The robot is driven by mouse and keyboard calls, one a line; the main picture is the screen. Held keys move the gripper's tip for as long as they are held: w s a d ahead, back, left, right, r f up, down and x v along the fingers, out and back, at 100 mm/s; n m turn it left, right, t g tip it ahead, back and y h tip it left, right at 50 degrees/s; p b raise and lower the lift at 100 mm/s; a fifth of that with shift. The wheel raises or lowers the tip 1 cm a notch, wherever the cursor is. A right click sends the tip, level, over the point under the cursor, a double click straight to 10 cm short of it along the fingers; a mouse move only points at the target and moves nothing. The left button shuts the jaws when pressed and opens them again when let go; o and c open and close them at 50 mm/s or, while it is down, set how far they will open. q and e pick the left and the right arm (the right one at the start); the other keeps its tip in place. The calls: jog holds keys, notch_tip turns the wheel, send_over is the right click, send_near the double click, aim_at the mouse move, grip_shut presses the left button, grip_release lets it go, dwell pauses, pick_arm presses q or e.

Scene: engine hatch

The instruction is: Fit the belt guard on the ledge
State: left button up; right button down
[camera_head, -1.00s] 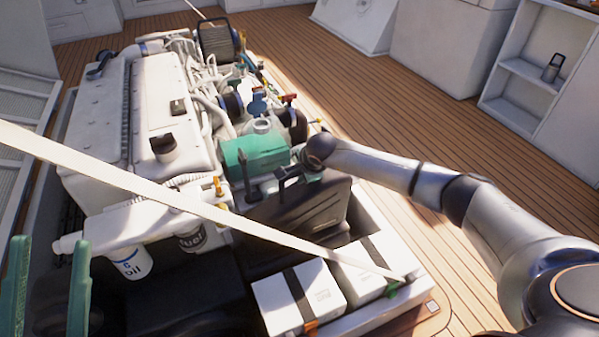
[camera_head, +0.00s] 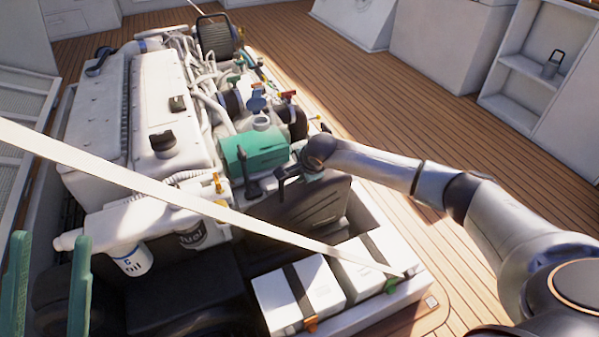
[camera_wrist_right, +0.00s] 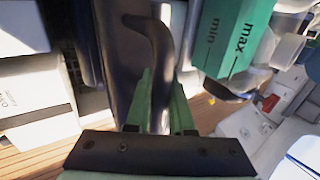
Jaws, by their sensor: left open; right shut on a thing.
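The belt guard (camera_head: 312,207) is a dark, upright panel with a handle on its upper left. It stands in the engine bay behind the white batteries. My right gripper (camera_head: 298,172) is shut on its handle; the fingers are mostly hidden in the head view. In the right wrist view the green fingers (camera_wrist_right: 160,95) straddle the dark handle (camera_wrist_right: 157,45), with the guard (camera_wrist_right: 118,55) beside it. My left gripper (camera_head: 50,265) is open and empty at the lower left. I cannot clearly make out the ledge or whether the guard touches it.
A green tank (camera_head: 253,151) is close behind the guard; its max/min marks show in the wrist view. Two batteries (camera_head: 297,296) are in front. A white strap (camera_head: 150,190) crosses the head view. Wooden deck (camera_head: 425,235) lies right.

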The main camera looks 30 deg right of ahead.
jog(key=shift+a, duration=0.25)
